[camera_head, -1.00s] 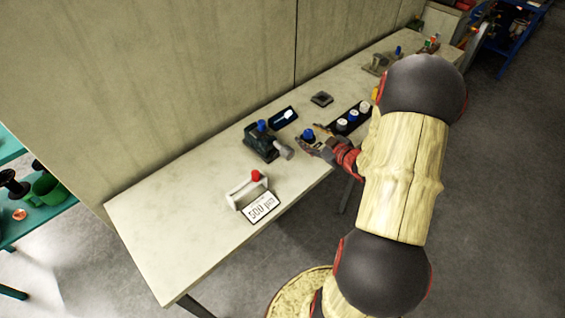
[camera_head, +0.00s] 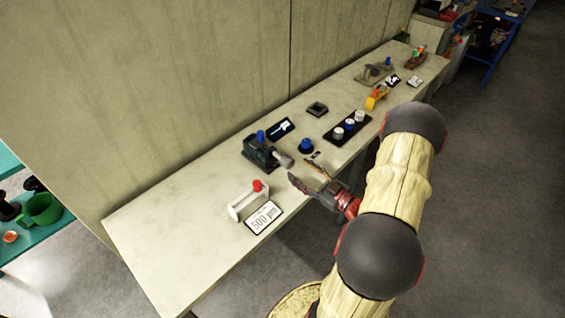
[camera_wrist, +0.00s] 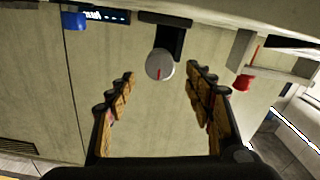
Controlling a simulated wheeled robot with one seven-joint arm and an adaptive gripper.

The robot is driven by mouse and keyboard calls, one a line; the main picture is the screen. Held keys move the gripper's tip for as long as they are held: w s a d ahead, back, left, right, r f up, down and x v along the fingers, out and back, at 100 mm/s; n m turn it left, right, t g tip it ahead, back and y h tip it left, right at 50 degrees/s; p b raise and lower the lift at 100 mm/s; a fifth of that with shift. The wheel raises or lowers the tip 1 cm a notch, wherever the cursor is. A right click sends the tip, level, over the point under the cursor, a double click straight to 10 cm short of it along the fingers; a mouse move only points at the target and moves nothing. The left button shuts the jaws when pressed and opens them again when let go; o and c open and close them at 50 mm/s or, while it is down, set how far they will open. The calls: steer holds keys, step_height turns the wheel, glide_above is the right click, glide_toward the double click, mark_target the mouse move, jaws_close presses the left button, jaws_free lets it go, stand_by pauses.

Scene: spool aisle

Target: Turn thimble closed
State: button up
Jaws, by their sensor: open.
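The grey thimble (camera_head: 283,159) is a short cylinder sticking out of the dark green device (camera_head: 258,152) on the bench. In the wrist view the thimble (camera_wrist: 159,65) shows end-on as a pale disc with a red line, pointing nearly straight down in the picture. My gripper (camera_head: 304,176) is in front of the thimble, near the bench's front edge. Its fingers (camera_wrist: 160,82) are spread wide to either side of the thimble with nothing between them, and do not touch it.
A blue knob (camera_head: 261,136) tops the device, with a dark display (camera_head: 280,128) behind it. A white bracket with a red knob (camera_head: 257,185) and a "500 µm" card (camera_head: 263,217) stand to the left. A blue-topped dark piece (camera_head: 306,146) and a black knob tray (camera_head: 338,138) lie right.

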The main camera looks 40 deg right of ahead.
mark_target(291, 164)
steer(key=w, duration=0.2)
steer(key=w+b, duration=0.1)
steer(key=w, duration=0.4)
steer(key=shift+w+a, duration=0.15)
steer(key=shift+a, duration=0.1)
steer(key=shift+c, duration=0.2)
steer(key=c, duration=1.1)
